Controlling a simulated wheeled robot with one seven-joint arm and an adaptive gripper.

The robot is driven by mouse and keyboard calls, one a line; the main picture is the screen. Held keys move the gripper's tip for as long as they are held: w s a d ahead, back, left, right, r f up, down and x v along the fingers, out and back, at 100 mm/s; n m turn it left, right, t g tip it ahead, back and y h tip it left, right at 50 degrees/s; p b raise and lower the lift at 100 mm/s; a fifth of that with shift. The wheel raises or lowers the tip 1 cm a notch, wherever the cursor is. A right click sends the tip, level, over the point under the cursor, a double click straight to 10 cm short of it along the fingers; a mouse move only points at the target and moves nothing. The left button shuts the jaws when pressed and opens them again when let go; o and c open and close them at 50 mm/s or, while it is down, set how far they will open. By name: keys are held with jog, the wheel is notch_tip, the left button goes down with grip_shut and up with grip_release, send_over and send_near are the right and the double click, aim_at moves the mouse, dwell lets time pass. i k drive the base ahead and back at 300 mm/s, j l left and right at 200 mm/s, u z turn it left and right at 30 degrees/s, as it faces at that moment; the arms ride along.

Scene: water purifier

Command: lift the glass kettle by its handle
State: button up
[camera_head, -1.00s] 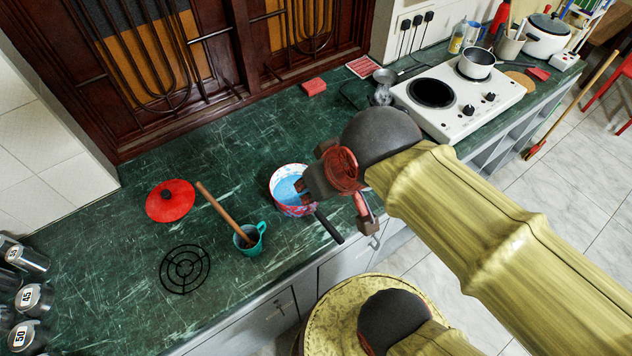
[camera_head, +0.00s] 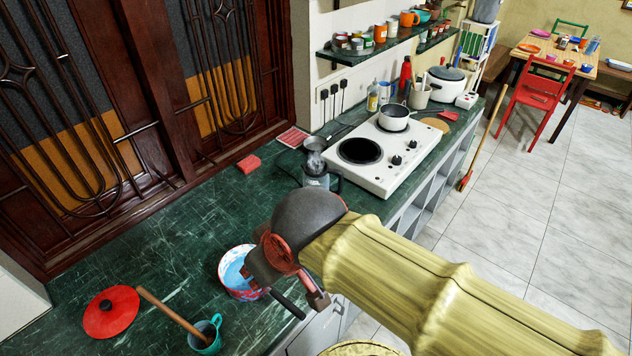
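A grey jug-like vessel with a dark handle (camera_head: 316,168) stands on the green counter, left of the white hob. It looks like the glass kettle, but it is small and I cannot be sure. My gripper (camera_head: 284,286) is nearer the camera, below and left of the vessel in the picture, clear of it. Its two fingers are spread apart and nothing shows between them as held. My gripper overlaps a white-and-red pot with a blue inside (camera_head: 236,272); I cannot tell whether they touch.
A saucepan (camera_head: 393,117) sits on the white hob (camera_head: 378,165). A red lid (camera_head: 111,311) and a teal mug (camera_head: 205,335) with a wooden stick lie front left. A red block (camera_head: 249,164) is near the wooden doors. The middle of the green counter (camera_head: 165,230) is clear.

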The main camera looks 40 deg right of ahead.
aim_at(321, 180)
jog(key=k+l+u, duration=0.2)
jog(key=l, duration=3.25)
jog(key=i+l, duration=0.05)
jog(key=i, duration=0.1)
